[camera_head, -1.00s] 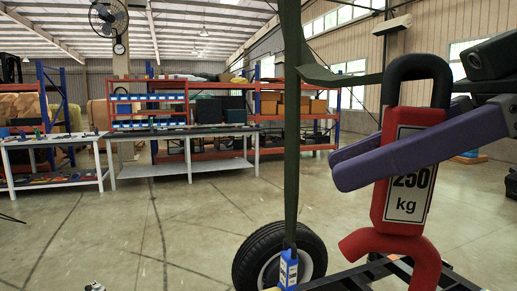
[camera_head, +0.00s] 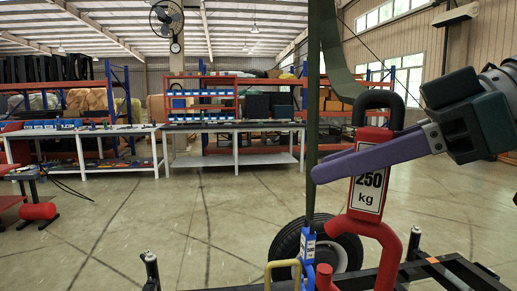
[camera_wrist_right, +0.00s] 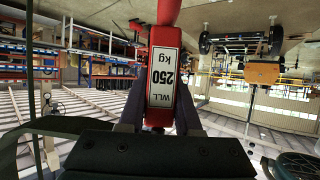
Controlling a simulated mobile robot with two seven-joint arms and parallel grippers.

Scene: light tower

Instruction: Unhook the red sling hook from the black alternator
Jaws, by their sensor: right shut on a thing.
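The red sling hook (camera_head: 368,190) has a white "250 kg" label, and a black shackle (camera_head: 378,103) at its top meets a green strap (camera_head: 338,55). My right gripper (camera_head: 335,167) comes in from the right with purple fingers shut on the hook's flat body, which stands upright. In the right wrist view the hook body (camera_wrist_right: 162,82) sits between the two fingers, its label upside down. The hook's curved lower part (camera_head: 392,255) shows in the head view, its end partly out of frame. I cannot make out the black alternator. My left gripper is not in view.
Below the hook are a black frame (camera_head: 447,272), a yellow bent bar (camera_head: 283,264) and a blue tag (camera_head: 307,243) on a strap. A black tyre (camera_head: 288,243) stands behind. Workbenches (camera_head: 235,128) and shelves line the back. The floor at centre left is clear.

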